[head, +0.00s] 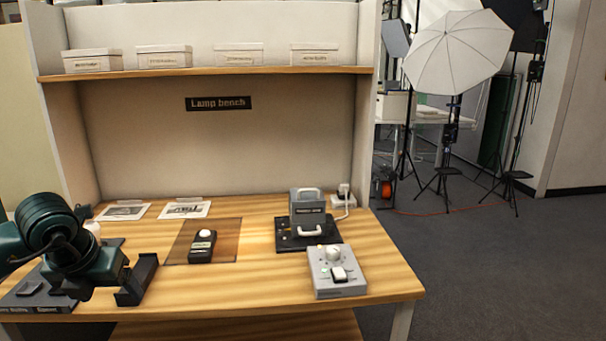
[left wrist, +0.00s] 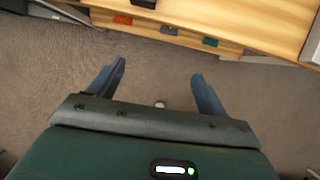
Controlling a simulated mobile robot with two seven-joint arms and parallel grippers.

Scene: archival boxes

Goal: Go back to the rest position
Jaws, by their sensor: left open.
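My left gripper (head: 137,278) is at the lower left of the head view, over the near left part of the wooden bench (head: 232,285). In the left wrist view, its two fingers stand wide apart, and the left gripper (left wrist: 158,75) has nothing between them but carpet floor (left wrist: 150,50) below. The bench edge (left wrist: 215,45) runs across the top of that view, beyond the fingertips. My right gripper is in neither view.
A grey control box (head: 337,272), a lamp unit on a black base (head: 291,241) and a black handheld device (head: 202,247) stand on the bench. Several white archival boxes (head: 164,57) line the shelf. Tripods and an umbrella (head: 455,50) stand at right; floor (head: 500,270) there is clear.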

